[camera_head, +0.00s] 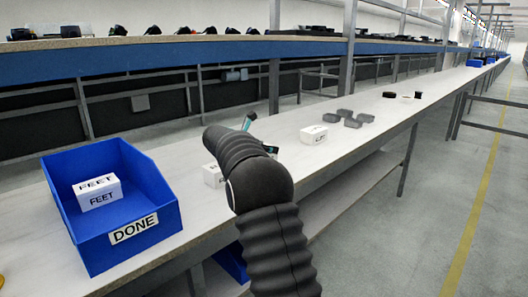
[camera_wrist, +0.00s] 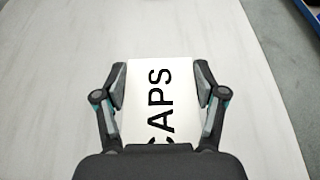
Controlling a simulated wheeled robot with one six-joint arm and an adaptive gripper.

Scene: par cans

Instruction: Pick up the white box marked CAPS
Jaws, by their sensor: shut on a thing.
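The white box marked CAPS (camera_wrist: 155,80) is between the fingers of my gripper (camera_wrist: 160,85) in the wrist view, with its black lettering facing the camera. The fingers are shut on its left and right sides. The lower part of the box is hidden behind the gripper body. In the head view my arm covers most of the gripper, and only a sliver of a white box (camera_head: 212,175) shows left of the arm, low at the table surface. I cannot tell whether the box touches the table.
A blue bin (camera_head: 125,232) labelled DONE stands at the left on the long table (camera_head: 345,155), holding a white box marked FEET (camera_head: 99,197). Another white box (camera_head: 313,134) and several dark grey pieces (camera_head: 352,123) lie farther along. A blue-edged shelf (camera_head: 180,52) runs behind.

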